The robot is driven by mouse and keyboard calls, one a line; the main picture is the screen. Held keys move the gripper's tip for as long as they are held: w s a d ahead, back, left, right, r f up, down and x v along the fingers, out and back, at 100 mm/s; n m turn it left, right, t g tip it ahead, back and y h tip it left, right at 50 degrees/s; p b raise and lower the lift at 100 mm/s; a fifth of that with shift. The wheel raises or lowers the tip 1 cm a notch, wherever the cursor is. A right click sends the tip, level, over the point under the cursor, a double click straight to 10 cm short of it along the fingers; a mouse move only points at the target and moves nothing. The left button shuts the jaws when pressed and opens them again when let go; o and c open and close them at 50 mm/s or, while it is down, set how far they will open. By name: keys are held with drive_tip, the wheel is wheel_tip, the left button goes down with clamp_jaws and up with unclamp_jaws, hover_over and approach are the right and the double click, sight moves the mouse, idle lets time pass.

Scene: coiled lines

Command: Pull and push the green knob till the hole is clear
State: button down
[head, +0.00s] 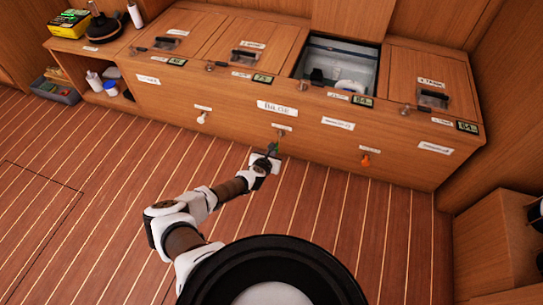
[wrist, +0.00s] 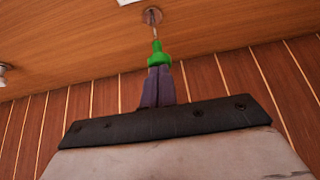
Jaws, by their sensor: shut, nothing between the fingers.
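The green knob (wrist: 158,52) sits on a thin metal rod that comes out of a round metal fitting (wrist: 152,15) in the wooden front panel. In the head view the green knob (head: 273,146) shows small, in front of the low bench's face. My gripper (wrist: 158,68) is shut, with its dark fingers lined up end-on with the knob. The fingertips meet the knob's near end in the picture; I cannot tell whether they touch. In the head view my gripper (head: 272,154) reaches the knob from the front. The inside of the hole is hidden.
A white knob (head: 202,118) is left of the green one and an orange knob (head: 366,160) is right, on the same panel (head: 235,125). An open compartment (head: 340,65) is in the bench top. The plank floor (head: 100,190) in front is clear.

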drive_tip(key=w, duration=0.1)
drive_tip(key=w+d, duration=0.1)
drive_tip(key=w, duration=0.2)
drive_tip(key=shift+w+d, duration=0.3)
drive_tip(key=shift+w, duration=0.1)
drive_tip(key=shift+w+d+b, duration=0.1)
drive_tip(key=shift+w+b, duration=0.2)
drive_tip(key=shift+w, duration=0.05)
drive_tip(key=shift+w+r, duration=0.2)
